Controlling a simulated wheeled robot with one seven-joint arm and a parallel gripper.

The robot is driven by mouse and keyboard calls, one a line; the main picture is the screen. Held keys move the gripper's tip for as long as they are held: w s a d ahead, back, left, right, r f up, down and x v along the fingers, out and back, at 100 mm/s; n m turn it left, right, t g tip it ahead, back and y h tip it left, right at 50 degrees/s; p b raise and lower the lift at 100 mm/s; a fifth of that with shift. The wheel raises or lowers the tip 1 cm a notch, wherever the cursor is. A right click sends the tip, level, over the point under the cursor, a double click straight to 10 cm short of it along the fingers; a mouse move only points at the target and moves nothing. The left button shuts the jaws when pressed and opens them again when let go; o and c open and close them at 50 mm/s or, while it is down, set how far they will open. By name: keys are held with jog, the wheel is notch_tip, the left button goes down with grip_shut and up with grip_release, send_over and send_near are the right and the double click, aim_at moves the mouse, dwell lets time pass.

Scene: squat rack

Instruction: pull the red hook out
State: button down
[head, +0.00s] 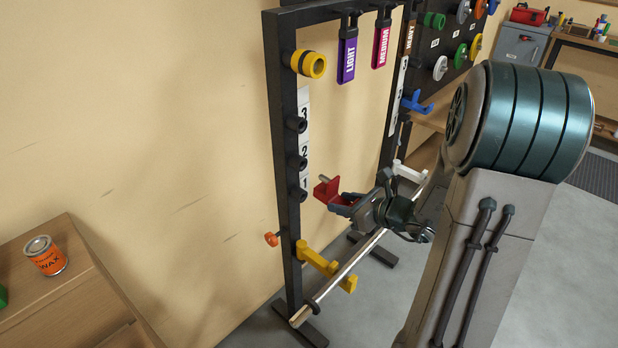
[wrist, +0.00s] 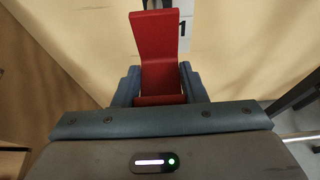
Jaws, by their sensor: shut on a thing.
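The red hook (head: 326,189) is an L-shaped plate just right of the rack's near post, level with the socket marked 1. In the head view a narrow strip of wall shows between the hook and the post, and the dark socket (head: 298,193) looks empty. My gripper (head: 343,202) is shut on the hook's near part. The hook's far side cannot be seen there.
A white hook (head: 410,172) and a blue hook (head: 416,104) are on the far post. The wall is close behind.

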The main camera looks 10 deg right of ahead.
jog(key=shift+s+d, duration=0.5)
jog(key=shift+s, duration=0.2)
jog(key=shift+s+d, duration=0.5)
jog(key=shift+s, duration=0.15)
